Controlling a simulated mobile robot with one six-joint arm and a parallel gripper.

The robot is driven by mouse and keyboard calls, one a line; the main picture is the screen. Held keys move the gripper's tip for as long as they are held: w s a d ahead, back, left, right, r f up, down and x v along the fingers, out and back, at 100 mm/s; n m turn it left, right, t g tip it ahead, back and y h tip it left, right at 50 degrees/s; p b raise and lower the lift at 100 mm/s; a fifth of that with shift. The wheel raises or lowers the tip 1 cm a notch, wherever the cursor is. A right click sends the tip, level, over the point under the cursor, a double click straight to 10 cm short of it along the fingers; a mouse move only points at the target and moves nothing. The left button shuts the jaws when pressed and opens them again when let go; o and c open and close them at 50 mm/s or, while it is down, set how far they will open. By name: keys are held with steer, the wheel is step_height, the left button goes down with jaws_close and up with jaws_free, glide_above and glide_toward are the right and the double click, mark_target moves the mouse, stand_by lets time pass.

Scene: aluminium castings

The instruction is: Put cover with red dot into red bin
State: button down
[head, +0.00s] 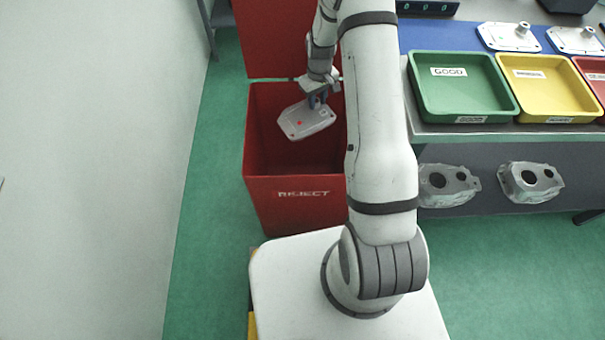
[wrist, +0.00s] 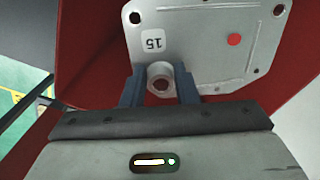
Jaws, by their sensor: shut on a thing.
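The cover with the red dot (head: 304,122) is a flat pale metal plate with rounded corners and holes near its edges. My gripper (head: 318,99) is shut on its round boss and holds it over the open top of the red bin (head: 296,203), marked REJECT. In the wrist view, the fingers (wrist: 160,88) grip the boss, and the cover (wrist: 205,50) shows the red dot and a label "15". Red bin surfaces (wrist: 85,50) show behind it. I cannot tell exactly how deep the cover hangs relative to the rim.
A green GOOD tray (head: 463,112), a yellow tray (head: 549,112) and a partly seen red tray (head: 592,66) stand on the bench at right. Two more covers (head: 508,37) (head: 577,40) lie behind them. Castings (head: 445,185) (head: 530,181) sit on the lower shelf. A pale wall is at left.

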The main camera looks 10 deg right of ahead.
steer(key=shift+f, duration=0.15)
steer(key=c, duration=1)
jaws_free()
steer(key=shift+c, duration=0.2)
step_height(320, 180, up, 7)
steer(key=shift+w+f, duration=0.1)
steer(key=shift+w, duration=0.05)
steer(key=shift+r, duration=0.5)
steer(key=shift+s, duration=0.25)
